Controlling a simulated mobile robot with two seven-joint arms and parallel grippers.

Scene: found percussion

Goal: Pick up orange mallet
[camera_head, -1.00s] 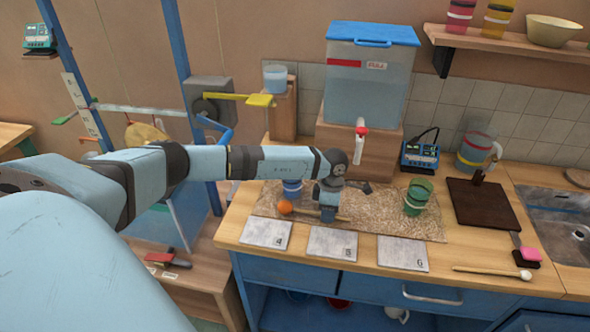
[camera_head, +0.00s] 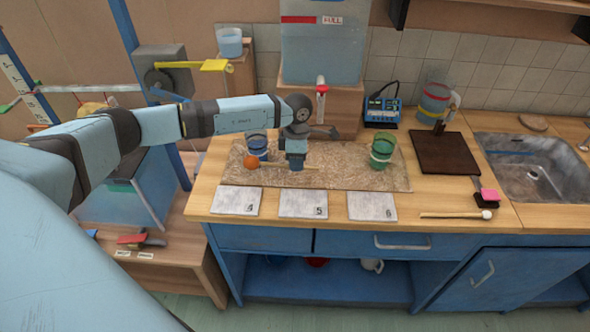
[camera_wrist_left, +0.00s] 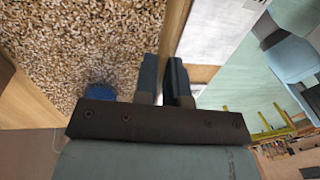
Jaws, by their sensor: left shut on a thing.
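The orange mallet has a round orange head (camera_head: 251,162) and a thin wooden handle that runs right along the speckled mat (camera_head: 385,181). My left gripper (camera_head: 297,166) points down over the handle, right of the head. It is shut on the handle. The head does not show in that view. I cannot tell whether the mallet touches the mat. My right gripper is not in view.
A blue cup (camera_head: 257,146) stands just behind the orange head, and a green cup (camera_head: 382,151) stands to the right. Grey tiles numbered 4 (camera_head: 236,201), 5 (camera_head: 303,204) and 6 (camera_head: 371,207) lie along the front. A pale-headed mallet (camera_head: 457,215) lies farther right.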

